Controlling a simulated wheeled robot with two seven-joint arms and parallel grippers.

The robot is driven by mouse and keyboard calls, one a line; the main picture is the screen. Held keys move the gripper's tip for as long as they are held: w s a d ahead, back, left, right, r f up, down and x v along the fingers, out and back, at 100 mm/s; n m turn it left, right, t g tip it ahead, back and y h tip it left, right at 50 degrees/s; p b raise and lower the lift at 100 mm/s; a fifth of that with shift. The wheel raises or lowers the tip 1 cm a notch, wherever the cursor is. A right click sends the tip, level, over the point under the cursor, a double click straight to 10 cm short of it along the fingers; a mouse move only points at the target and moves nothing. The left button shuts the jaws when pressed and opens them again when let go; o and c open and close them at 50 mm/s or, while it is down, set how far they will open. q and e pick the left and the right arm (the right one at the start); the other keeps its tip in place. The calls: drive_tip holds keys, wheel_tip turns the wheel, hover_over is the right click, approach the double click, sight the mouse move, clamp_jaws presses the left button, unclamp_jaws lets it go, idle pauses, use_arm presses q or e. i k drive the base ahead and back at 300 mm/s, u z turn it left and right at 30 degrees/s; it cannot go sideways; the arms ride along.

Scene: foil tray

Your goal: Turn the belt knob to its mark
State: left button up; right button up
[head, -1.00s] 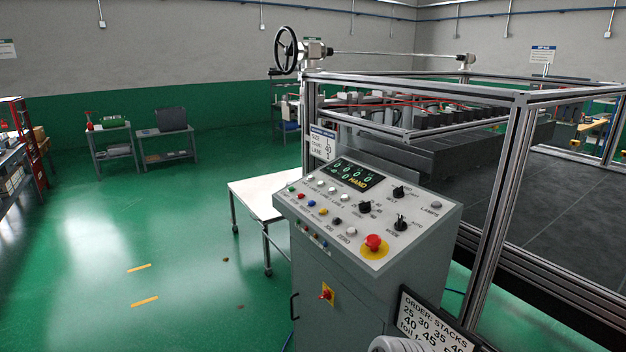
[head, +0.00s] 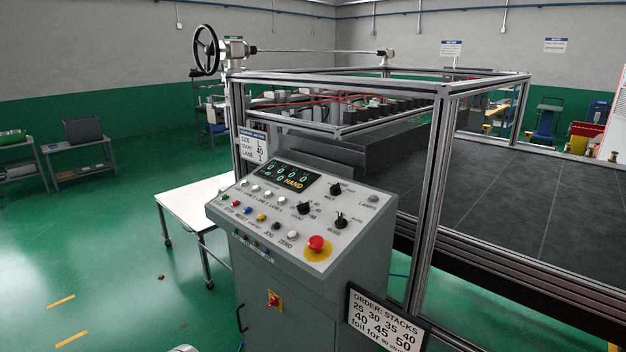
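The control console (head: 300,268) stands in the middle of the head view, with a sloped light grey panel. Three black knobs are on the panel: an upper knob (head: 335,188), a middle knob (head: 305,208) with numbers around it, and a lower right knob (head: 340,221) by the word MODE. The upper knob appears to be the belt knob, but its small label and mark are too small to read surely. The display (head: 283,177) shows zeros and HAND. Neither gripper is in view, and nothing touches the knobs.
A red mushroom button (head: 316,243) on a yellow disc and several coloured buttons share the panel. An aluminium frame (head: 432,180) encloses the dark belt (head: 500,195) behind. An order sign (head: 387,318) stands at the console's right. A white table (head: 190,202) is behind left; green floor (head: 110,265) is open.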

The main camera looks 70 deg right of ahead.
sight(335, 190)
drive_tip(key=i, duration=1.15)
drive_tip(key=z, duration=1.95)
